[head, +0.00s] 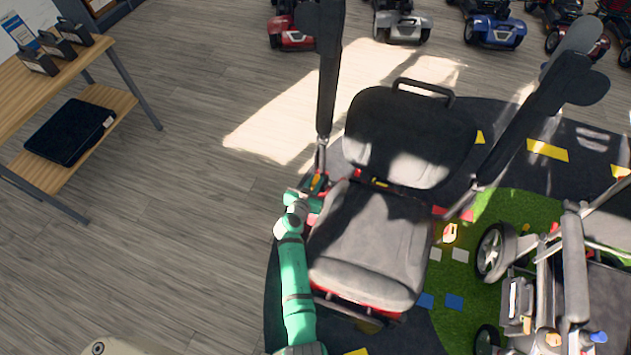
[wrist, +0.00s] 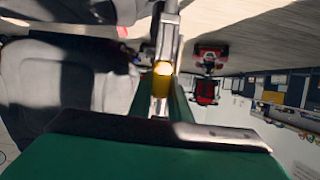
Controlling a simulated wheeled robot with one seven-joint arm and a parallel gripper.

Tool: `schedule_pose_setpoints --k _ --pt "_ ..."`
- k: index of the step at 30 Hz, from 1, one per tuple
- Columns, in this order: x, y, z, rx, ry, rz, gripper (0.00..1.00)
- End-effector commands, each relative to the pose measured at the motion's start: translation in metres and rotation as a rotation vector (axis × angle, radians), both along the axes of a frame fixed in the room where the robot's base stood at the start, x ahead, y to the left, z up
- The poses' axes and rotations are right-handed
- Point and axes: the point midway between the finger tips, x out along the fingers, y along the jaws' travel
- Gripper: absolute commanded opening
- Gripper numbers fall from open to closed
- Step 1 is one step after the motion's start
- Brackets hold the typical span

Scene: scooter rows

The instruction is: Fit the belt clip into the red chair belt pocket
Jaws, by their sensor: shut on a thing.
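The red chair (head: 372,240) is a scooter with a grey seat, dark backrest and red lower body, in the middle of the head view. My gripper (head: 317,185) is at the left side of its seat, by the foot of the left armrest. It is shut on a small yellow-orange piece, which I take to be the belt clip; it shows best in the wrist view (wrist: 162,76), beside a grey upright bar. The grey seat fills the left of the wrist view. I cannot make out the belt pocket or whether the clip touches it.
Both armrests (head: 328,95) are raised. A grey wheeled frame (head: 572,265) stands close on the right. A wooden shelf table (head: 45,85) is at the left. Several scooters (head: 493,28) line the back. The wooden floor (head: 190,200) left of the chair is clear.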

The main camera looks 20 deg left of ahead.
Motion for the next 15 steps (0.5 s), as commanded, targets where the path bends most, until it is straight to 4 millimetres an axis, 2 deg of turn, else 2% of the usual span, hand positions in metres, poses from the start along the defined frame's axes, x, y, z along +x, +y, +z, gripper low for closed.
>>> schedule_pose_setpoints --k 1,2,3,4,15 --pt "0.0001 0.0 0.0002 0.0 0.0 0.0 0.0" --pt "0.0001 0.0 0.0002 0.0 0.0 0.0 0.24" --pt "0.0001 0.0 0.0002 0.0 0.0 0.0 0.34" --pt "0.0001 0.0 0.0002 0.0 0.0 0.0 0.39" --pt "-0.0043 0.0 0.0005 -0.001 0.001 0.0 0.39"
